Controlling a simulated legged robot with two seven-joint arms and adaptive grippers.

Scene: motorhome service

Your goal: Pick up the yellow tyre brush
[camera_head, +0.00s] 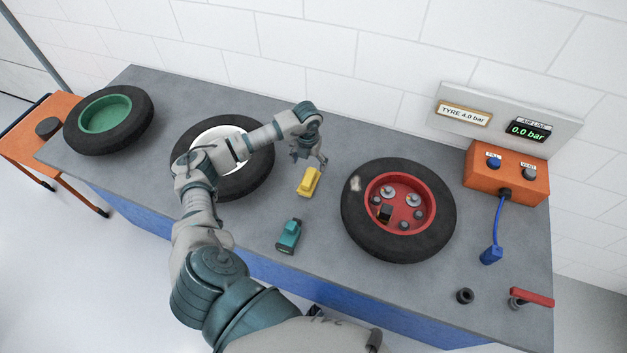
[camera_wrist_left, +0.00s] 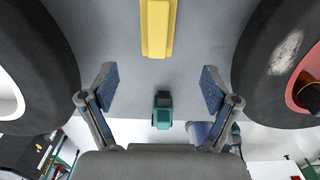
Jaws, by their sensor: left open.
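The yellow tyre brush (camera_head: 309,181) lies on the grey bench between the white-hubbed tyre and the red-hubbed tyre. My left gripper (camera_head: 314,160) is just behind the brush in the head view, above the bench. In the left wrist view the yellow brush (camera_wrist_left: 157,28) is at the top middle, ahead of the two spread blue-padded fingers (camera_wrist_left: 157,92). The left gripper is open and empty, and the brush is not between its fingers. My right gripper is not in view.
A teal object (camera_head: 289,236) stands nearer the front edge. The white-hubbed tyre (camera_head: 256,172) and red-hubbed tyre (camera_head: 398,247) flank the brush. A green-hubbed tyre (camera_head: 137,133) lies far left. An orange control box (camera_head: 512,181) with a blue hose stands right.

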